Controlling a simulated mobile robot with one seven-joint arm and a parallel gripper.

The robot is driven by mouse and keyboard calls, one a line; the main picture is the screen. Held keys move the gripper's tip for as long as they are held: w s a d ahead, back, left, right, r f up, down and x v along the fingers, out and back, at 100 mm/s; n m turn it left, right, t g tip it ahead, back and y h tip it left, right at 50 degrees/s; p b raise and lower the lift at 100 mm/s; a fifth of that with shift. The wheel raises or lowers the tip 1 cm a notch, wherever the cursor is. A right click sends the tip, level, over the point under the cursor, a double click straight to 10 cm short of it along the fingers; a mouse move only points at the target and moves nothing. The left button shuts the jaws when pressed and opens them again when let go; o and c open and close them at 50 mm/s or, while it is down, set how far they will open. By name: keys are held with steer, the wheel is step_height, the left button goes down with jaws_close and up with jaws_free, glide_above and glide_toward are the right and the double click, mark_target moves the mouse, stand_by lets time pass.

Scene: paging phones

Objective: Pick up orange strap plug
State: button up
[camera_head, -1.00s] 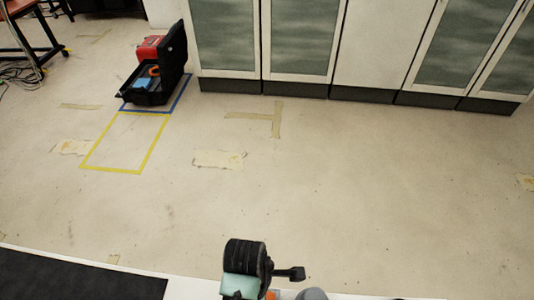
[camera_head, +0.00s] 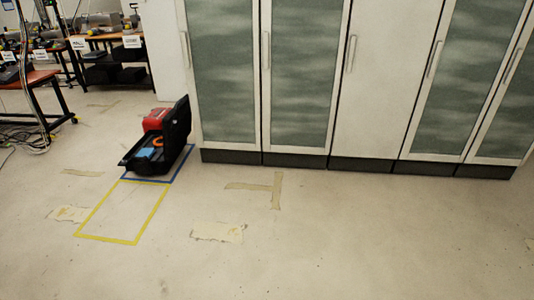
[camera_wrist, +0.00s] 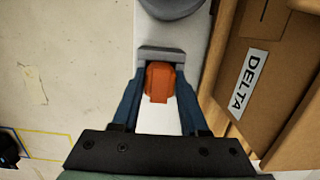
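An orange piece (camera_wrist: 160,78) shows between the two blue fingers of my gripper (camera_wrist: 160,82) in the wrist view. A grey bar lies across the far end of the fingers. The fingers stand close to the orange piece on both sides; I cannot tell whether they touch it, or whether it is the orange strap plug. My gripper is not in the head view.
Cardboard boxes, one labelled DELTA (camera_wrist: 248,80), stand close right of my gripper. Tall glass-fronted cabinets (camera_head: 305,80) line the back. Yellow tape (camera_head: 107,237) marks a floor rectangle before the case. A red-topped table (camera_head: 30,78) and cables are at far left. The middle floor is clear.

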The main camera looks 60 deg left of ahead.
jaws_close()
